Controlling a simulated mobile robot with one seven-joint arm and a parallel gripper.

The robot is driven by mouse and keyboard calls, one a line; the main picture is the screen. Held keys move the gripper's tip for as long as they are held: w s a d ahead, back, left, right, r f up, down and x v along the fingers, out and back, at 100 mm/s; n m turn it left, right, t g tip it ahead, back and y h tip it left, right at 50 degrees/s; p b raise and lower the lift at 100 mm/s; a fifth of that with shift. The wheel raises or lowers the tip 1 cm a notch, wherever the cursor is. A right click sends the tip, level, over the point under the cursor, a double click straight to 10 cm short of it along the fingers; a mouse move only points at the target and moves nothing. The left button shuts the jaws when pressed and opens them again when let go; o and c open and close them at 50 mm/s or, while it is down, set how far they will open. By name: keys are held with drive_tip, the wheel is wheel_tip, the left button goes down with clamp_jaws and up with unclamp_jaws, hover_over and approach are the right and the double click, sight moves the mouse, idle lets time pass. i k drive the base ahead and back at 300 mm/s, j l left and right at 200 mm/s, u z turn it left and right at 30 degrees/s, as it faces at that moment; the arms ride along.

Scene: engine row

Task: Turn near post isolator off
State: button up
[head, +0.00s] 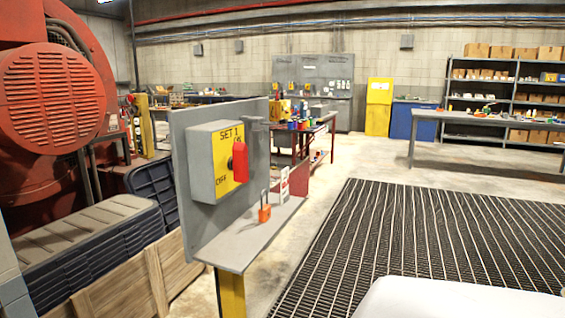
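The near post isolator (207,165) is a grey box with a yellow face, fixed to a grey upright panel (182,130) on a yellow post (231,292). Its face reads "SET 1" at the top and "OFF" at the lower left. A red handle (240,160) stands out from the face, roughly upright, near a partly covered mark at the upper right that seems to read "ON". My gripper is not in view.
An orange padlock (265,213) and a white-and-red tag (284,184) stand on the grey ledge (240,246) below the isolator. Left are stacked dark covers (85,240) and a red machine (50,90). A floor grating (430,245) lies to the right, clear of objects.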

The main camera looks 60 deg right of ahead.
sight(238, 164)
drive_tip(key=z, duration=1.25)
drive_tip(key=l+z, duration=0.15)
drive_tip(key=i+l, duration=0.1)
drive_tip(key=l, duration=0.8)
